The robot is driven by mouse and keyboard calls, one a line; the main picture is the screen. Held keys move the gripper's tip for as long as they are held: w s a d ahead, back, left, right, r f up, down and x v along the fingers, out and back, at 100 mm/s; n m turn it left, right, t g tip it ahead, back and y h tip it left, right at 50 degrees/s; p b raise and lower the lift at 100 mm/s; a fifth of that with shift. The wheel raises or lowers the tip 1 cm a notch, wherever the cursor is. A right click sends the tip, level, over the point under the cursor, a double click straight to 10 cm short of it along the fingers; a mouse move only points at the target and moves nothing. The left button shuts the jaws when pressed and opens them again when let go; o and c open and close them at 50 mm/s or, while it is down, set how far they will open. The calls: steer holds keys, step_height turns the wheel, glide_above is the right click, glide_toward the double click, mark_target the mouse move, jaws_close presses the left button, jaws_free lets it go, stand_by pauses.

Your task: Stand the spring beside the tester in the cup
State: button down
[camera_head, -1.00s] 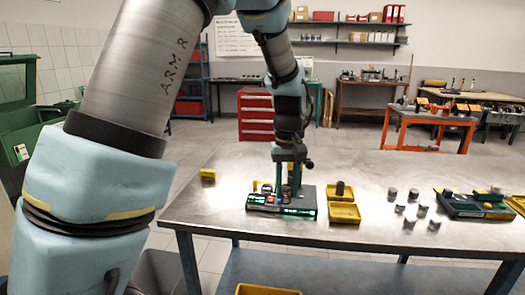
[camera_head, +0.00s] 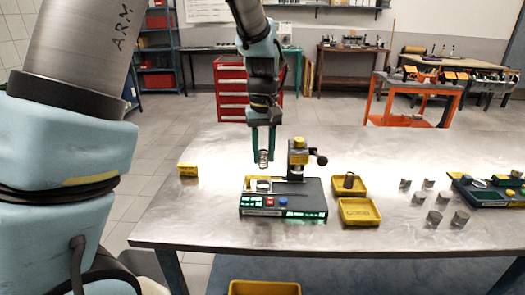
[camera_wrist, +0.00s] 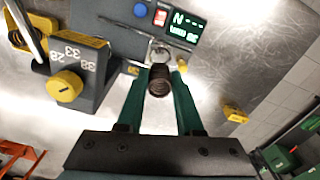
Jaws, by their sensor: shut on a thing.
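My gripper (camera_head: 263,156) has its two green fingers shut on a coiled spring (camera_wrist: 159,81). The spring also shows between the fingertips in the head view (camera_head: 263,160), held upright above the tester's left part. The tester (camera_head: 283,213) has a dark base with lit green displays, a red and a blue button, and a post with a yellow head (camera_head: 298,152) to the right of my gripper. In the wrist view a round silvery piece (camera_wrist: 160,47) lies just beyond the spring; I cannot tell whether it is the cup. The spring looks clear of the base.
Two yellow trays (camera_head: 360,221) stand right of the tester; the far one holds a dark cylinder (camera_head: 348,181). Several grey cylinders (camera_head: 434,217) stand farther right. A small yellow block (camera_head: 188,170) sits at left.

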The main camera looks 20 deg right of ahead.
steer(key=shift+f+b, duration=1.95)
steer(key=shift+f, duration=0.9)
steer(key=shift+c, duration=2.4)
jaws_free()
step_height(320, 180, up, 11)
steer(key=b, duration=0.1)
steer(key=shift+b, duration=0.35)
steer(key=shift+s+f, duration=0.1)
